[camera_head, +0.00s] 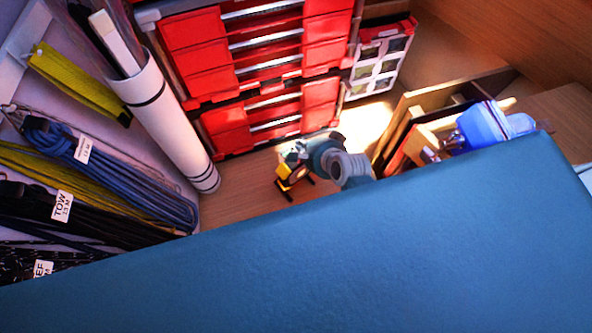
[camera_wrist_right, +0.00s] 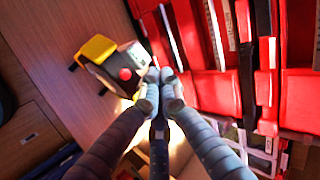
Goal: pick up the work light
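The work light (camera_head: 292,173) is a small yellow and black lamp with black feet, at the wooden floor in front of the red drawers. In the right wrist view the work light (camera_wrist_right: 112,70) shows a pale side with a red round spot. My right gripper (camera_head: 303,153) reaches its top side from the right. In the right wrist view its fingertips (camera_wrist_right: 165,78) are drawn together at the lamp's upper edge, seemingly around a thin part there; the contact itself is partly hidden. I cannot tell whether the lamp is off the floor. My left gripper is not in view.
A red drawer cabinet (camera_head: 262,60) stands behind. A white tube (camera_head: 165,120) and coiled lines (camera_head: 110,165) are on the left. A wooden bin (camera_head: 395,125) and blue bottle (camera_head: 482,125) are on the right. A large blue surface (camera_head: 340,265) fills the foreground.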

